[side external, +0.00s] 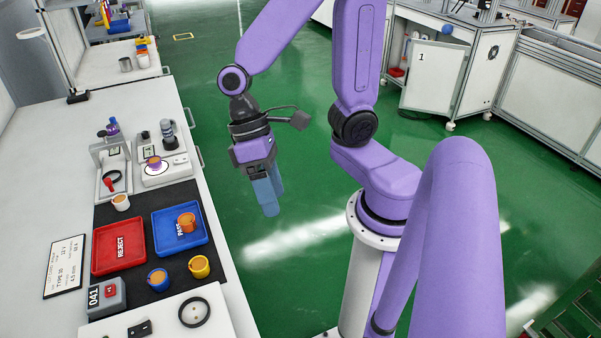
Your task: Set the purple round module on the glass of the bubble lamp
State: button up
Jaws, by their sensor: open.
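The purple round module (154,163), with an orange top, stands upright on a pale, bright round plate of a white boxy unit (171,176) at the back of the white bench. This unit looks like the bubble lamp and the round plate like its glass. The module covers part of the plate, and its exact seating is too small to tell. My gripper (268,200), with blue fingers pointing down, is open and empty. It hangs to the right of the bench edge, over the green floor, well apart from the module.
On the dark mat, a red REJECT tray (97,260) lies left of a blue PASS tray (203,238) holding an orange module (187,222). Blue (157,279) and yellow (199,267) modules stand in front. A white module (121,202) stands behind. A press-like stand (108,158) stands left of the lamp.

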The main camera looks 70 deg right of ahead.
jog(key=s+d+r+n+t+h, duration=0.1)
jog(key=s+d+n+t, duration=0.3)
jog(key=n, duration=0.4)
jog(key=shift+r+n+h, duration=0.3)
jog(key=shift+r+h, duration=0.1)
jog(key=shift+r, duration=0.1)
